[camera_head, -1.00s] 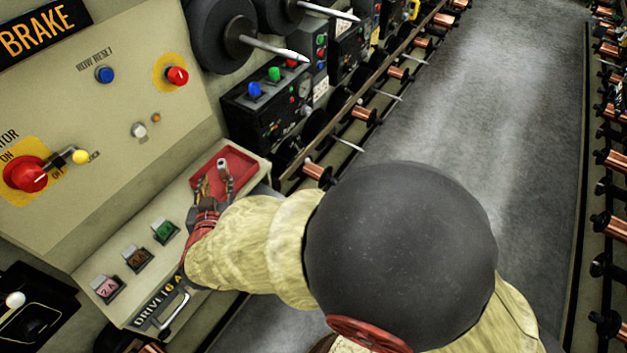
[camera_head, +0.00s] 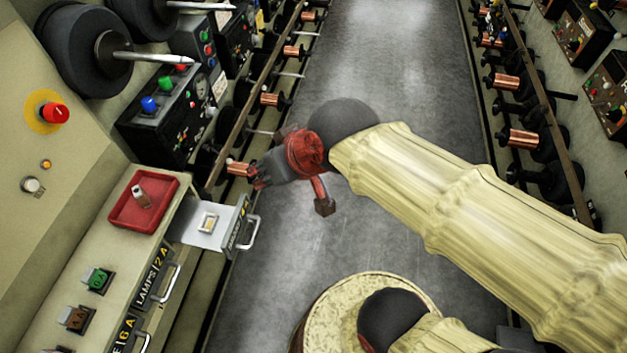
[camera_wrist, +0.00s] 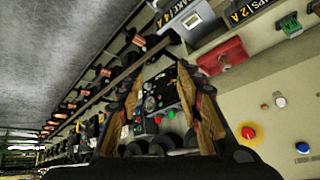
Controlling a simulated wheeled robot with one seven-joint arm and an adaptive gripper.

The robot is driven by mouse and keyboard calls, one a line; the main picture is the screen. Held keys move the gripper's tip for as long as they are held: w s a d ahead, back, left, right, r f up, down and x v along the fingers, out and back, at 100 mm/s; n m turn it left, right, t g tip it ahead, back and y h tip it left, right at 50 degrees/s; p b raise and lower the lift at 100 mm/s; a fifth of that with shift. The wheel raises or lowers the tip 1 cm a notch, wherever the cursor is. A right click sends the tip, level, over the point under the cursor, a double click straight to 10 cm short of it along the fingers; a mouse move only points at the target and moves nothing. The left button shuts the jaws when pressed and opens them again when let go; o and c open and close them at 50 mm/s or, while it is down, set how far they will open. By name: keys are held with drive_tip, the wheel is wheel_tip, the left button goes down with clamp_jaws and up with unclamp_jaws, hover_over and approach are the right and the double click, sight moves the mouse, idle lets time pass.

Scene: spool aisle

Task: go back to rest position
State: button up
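My gripper (camera_head: 258,178) is over the aisle in the head view, to the right of the pulled-out drawer (camera_head: 205,238) and apart from the panel. In the wrist view its two fingers (camera_wrist: 168,82) stand apart, with only background between them. The red tray (camera_head: 118,212) sits on the panel's ledge with a small whitish-brown cylinder (camera_head: 141,197) lying in it. The tray also shows in the wrist view (camera_wrist: 215,62). My arm stretches from the lower right of the head view to the gripper.
Green (camera_head: 97,279) and brown (camera_head: 74,318) holders stand on the ledge, below the tray in the head view. A rail with copper spools (camera_head: 270,100) runs behind my gripper. More spools (camera_head: 523,138) line the right side. The grey aisle floor (camera_head: 395,60) between is clear.

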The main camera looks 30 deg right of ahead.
drive_tip(key=s+d+f+m+g+h, duration=0.1)
drive_tip(key=s+d+h, duration=0.1)
drive_tip(key=s+d, duration=0.4)
drive_tip(key=shift+s+d, duration=0.3)
drive_tip(key=shift+d, duration=0.1)
drive_tip(key=shift+c, duration=0.2)
idle(0.5)
